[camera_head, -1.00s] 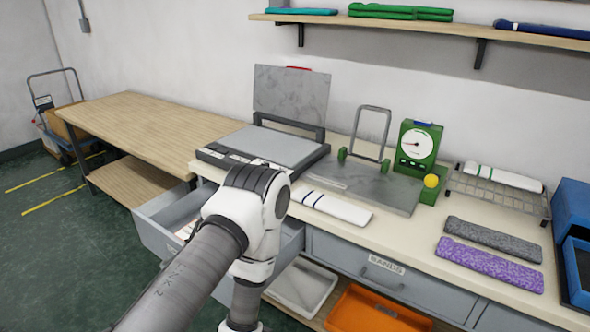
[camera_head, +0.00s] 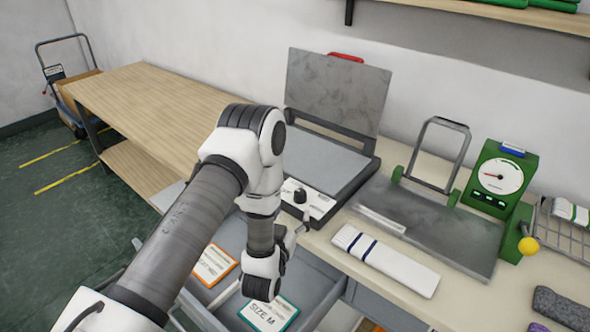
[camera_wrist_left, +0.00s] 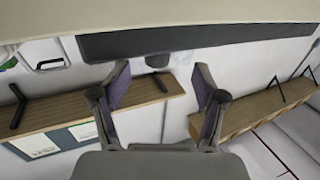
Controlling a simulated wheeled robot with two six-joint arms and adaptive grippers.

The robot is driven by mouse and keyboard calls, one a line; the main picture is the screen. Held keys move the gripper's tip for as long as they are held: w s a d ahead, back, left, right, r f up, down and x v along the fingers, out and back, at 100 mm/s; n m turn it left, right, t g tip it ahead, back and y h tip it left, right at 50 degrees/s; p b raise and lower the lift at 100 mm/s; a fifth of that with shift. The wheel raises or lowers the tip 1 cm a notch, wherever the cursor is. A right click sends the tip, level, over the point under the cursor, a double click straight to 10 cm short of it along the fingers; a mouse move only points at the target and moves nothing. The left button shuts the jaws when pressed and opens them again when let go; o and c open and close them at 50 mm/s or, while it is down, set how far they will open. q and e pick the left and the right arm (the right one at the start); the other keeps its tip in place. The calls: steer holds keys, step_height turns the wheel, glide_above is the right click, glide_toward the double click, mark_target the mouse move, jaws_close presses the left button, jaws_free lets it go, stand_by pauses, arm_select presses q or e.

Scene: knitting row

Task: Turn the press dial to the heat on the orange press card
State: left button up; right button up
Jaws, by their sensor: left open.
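The press (camera_head: 318,158) stands open on the bench, its grey lid raised. Its dark dial (camera_head: 300,196) sits on the white-labelled front panel; its setting is too small to read. The orange-bordered press card (camera_head: 213,264) lies in the open drawer, partly behind my arm, its text unreadable here. My left gripper (camera_head: 304,224) is just in front of the dial, partly hidden by my wrist. In the left wrist view its fingers (camera_wrist_left: 161,74) are open, with a dark knob (camera_wrist_left: 157,60) beyond and between them; contact cannot be told. My right gripper is out of view.
A teal-bordered SIZE M card (camera_head: 268,314) lies in the open drawer (camera_head: 322,304) below my arm. A striped white knit band (camera_head: 385,262), a metal plate with a handle (camera_head: 440,215) and a green gauge (camera_head: 500,178) stand to the right. The left wooden table (camera_head: 165,105) is clear.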

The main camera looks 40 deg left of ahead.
mark_target(298, 198)
arm_select(q)
steer(key=shift+w+a+r, duration=0.15)
steer(key=shift+w+r, duration=0.25)
steer(key=shift+w+r+p, duration=0.5)
steer(key=shift+w+r, duration=0.15)
steer(key=x, duration=0.2)
steer(key=f+x, duration=0.1)
steer(key=x, duration=0.2)
steer(key=shift+a+p, duration=0.1)
steer(key=shift+p, duration=0.25)
steer(key=shift+s+r, duration=0.1)
steer(key=shift+r, duration=0.05)
steer(key=c, duration=1.2)
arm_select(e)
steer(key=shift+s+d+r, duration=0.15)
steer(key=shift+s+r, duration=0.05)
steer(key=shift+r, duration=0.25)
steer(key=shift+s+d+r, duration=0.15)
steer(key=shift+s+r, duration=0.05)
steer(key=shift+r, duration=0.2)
